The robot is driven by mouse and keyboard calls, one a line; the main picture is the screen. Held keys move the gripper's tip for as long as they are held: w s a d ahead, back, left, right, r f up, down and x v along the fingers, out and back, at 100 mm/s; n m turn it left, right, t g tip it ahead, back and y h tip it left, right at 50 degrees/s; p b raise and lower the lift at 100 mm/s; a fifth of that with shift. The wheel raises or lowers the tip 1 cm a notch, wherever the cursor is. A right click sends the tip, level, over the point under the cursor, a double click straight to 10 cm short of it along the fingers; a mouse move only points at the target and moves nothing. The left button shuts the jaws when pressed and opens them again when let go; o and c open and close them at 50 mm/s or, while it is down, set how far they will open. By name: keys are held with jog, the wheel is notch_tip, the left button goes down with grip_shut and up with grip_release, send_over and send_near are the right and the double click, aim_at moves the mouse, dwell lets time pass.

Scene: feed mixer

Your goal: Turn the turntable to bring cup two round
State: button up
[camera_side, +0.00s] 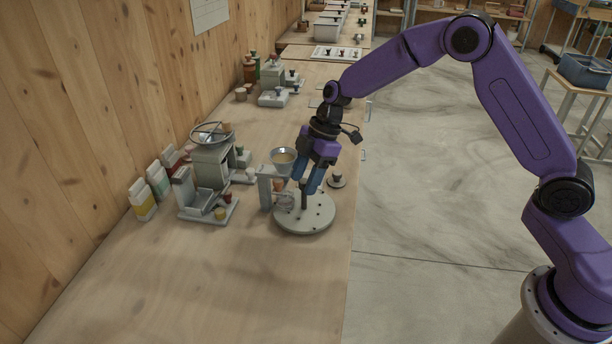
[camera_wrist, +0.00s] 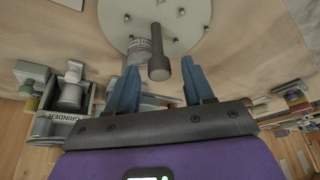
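The turntable (camera_side: 318,219) is a pale round disc with small dark studs near the table's right edge. It also shows in the wrist view (camera_wrist: 185,25). A dark upright post (camera_wrist: 158,62) stands on it; the side view shows the post (camera_side: 304,201) too. A clear cup (camera_side: 284,202) sits at its left, under a metal funnel (camera_side: 283,156) on a grey stand. The wrist view shows a cup with red marks (camera_wrist: 138,50) beside the post; its number is unreadable. My gripper (camera_side: 305,189) points down over the turntable, its blue fingers apart, with the post between them in the wrist view (camera_wrist: 159,70).
A grey grinder (camera_side: 211,165) with a wheel on top stands to the left, with several cartons (camera_side: 158,180) by the wall. The front of the table (camera_side: 220,285) is clear.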

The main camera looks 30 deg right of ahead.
jog(key=v, duration=1.7)
jog(key=shift+r, duration=0.25)
jog(key=s+f+m+h, duration=0.2)
jog(key=s, duration=1.2)
jog(key=s+f+m+h, duration=0.1)
jog(key=s+f+m, duration=0.1)
jog(key=s, duration=1.2)
jog(key=s+d+f+h, duration=0.1)
jog(key=s+d+f, duration=0.1)
jog(key=s+d, duration=0.3)
jog(key=s, duration=0.3)
jog(key=shift+f+m, duration=0.4)
